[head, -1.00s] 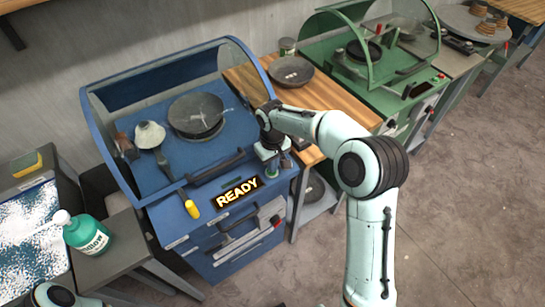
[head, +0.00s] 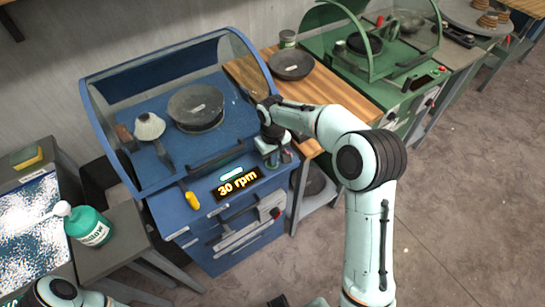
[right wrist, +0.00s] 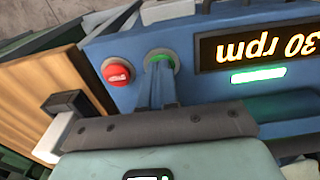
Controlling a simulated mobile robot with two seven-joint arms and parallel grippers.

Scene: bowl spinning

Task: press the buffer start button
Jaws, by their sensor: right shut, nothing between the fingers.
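The blue buffer machine (head: 180,215) stands at the left centre under a clear hood. Its front display (head: 238,183) reads "30 rpm", and a green bar is lit beside it. In the right wrist view the display (right wrist: 258,47) is upside down. The green-lit start button (right wrist: 160,57) is partly hidden behind the fingertips of my right gripper (right wrist: 163,88). The gripper is shut and empty, its tips at the button; contact is hard to tell. The red button (right wrist: 117,72) is beside it. My right gripper (head: 273,158) also shows over the panel's right end. My left gripper is not seen.
A green bottle (head: 88,226) stands left. A wooden counter (head: 325,95) and green machine (head: 397,85) are right.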

